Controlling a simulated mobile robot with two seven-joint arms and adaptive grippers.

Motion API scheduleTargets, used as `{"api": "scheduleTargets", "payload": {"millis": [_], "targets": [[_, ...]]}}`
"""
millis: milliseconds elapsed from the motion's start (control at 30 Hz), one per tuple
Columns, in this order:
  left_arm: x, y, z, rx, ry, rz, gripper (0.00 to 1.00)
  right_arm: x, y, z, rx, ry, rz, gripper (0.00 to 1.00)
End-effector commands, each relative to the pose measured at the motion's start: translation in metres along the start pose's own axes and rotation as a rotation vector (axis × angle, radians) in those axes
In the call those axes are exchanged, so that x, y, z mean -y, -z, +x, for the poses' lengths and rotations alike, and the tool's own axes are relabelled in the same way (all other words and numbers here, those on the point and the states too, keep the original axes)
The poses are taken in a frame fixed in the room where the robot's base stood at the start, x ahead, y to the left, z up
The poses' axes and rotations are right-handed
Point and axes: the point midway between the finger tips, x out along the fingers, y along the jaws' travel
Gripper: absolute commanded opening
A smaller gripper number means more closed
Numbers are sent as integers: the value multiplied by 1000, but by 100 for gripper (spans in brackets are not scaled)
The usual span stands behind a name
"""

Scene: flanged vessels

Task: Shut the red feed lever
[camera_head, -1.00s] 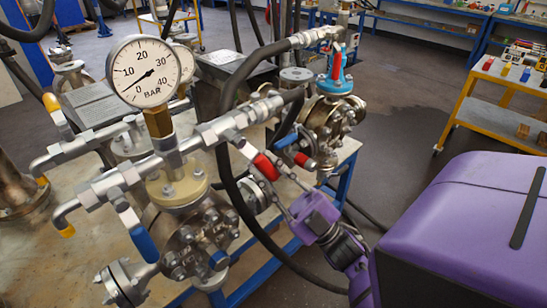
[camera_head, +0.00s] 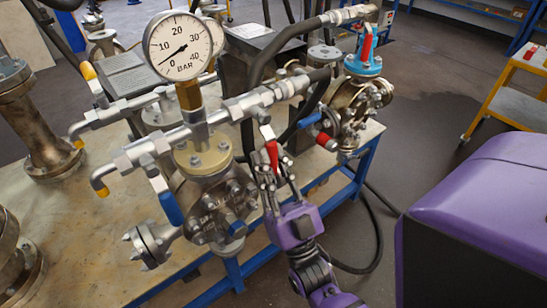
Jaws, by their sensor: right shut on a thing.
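A red lever (camera_head: 271,154) sits on a valve in the silver pipe run, in front of the near flanged vessel's right side. It points down toward my right gripper. My right gripper (camera_head: 278,182), on a purple wrist, reaches up from below. Its grey fingers are shut around the lower end of the red lever, and they hide that end. The near flanged vessel (camera_head: 213,205) stands on the bench under a pressure gauge (camera_head: 178,46). My left gripper is not in view.
A blue lever (camera_head: 170,208) hangs at the near vessel's left. A second vessel (camera_head: 352,105) with a teal cap and red handle (camera_head: 366,46) stands behind. Black hoses loop close to the gripper. A yellow trolley (camera_head: 515,95) stands right; floor between is clear.

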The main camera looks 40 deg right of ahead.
Motion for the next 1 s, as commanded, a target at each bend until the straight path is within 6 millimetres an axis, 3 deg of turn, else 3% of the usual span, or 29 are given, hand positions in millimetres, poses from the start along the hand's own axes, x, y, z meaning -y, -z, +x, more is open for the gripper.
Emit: {"api": "scheduleTargets", "payload": {"millis": [333, 367, 500, 833, 1000], "targets": [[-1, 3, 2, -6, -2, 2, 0, 0, 1, 0, -1, -5, 11, 0], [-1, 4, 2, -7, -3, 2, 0, 0, 1, 0, -1, -4, 11, 21], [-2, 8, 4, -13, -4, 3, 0, 0, 0, 0, -1, -3, 9, 39], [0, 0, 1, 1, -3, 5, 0, 0, 0, -2, 1, -2, 6, 39], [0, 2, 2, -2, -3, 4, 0, 0, -2, -22, 7, -2, 6, 39]]}}
